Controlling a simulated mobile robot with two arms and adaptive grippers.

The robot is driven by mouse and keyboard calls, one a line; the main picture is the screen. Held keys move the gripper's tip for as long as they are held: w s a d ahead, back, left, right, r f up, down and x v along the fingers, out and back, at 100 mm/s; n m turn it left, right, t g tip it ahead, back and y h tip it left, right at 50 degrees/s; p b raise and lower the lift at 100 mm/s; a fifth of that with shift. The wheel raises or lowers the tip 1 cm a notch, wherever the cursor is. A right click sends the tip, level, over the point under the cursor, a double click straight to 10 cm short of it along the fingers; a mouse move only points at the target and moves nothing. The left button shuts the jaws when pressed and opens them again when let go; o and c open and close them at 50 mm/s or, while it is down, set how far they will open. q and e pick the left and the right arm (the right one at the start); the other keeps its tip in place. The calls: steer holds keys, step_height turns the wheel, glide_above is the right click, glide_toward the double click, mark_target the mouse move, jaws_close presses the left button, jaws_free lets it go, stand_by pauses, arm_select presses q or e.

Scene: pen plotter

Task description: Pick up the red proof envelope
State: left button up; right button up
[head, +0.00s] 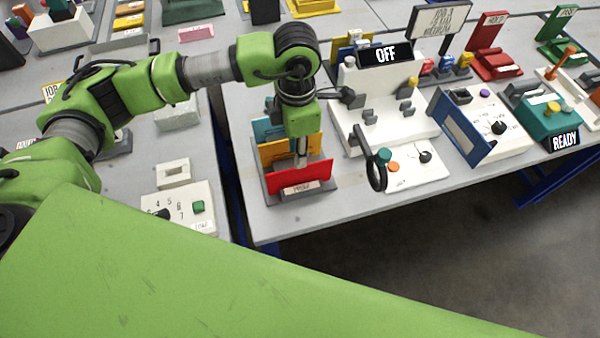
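The red proof envelope (298,177) stands upright at the front of a dark grey rack (318,193). A small light label with print too small to read is at the rack's front. An orange envelope (273,152) and a teal one (264,130) stand behind it in the same rack. My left gripper (302,160) points down at the middle of the red envelope's top edge. Its narrow grey fingers overlap that edge in the picture; whether they are open or shut on it is hidden. My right gripper is out of view.
A gap separates the two tables. The front table edge is near the rack.

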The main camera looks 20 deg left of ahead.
mark_target(300, 177)
arm_select(q)
steer(key=shift+f, duration=0.65)
steer(key=shift+d+f+p, duration=0.15)
steer(key=shift+f+p, duration=0.15)
steer(key=shift+p, duration=0.1)
step_height(300, 177, down, 4)
steer(key=shift+d+r+p, duration=0.15)
steer(key=shift+p, duration=0.7)
steer(key=shift+f, duration=0.45)
jaws_close()
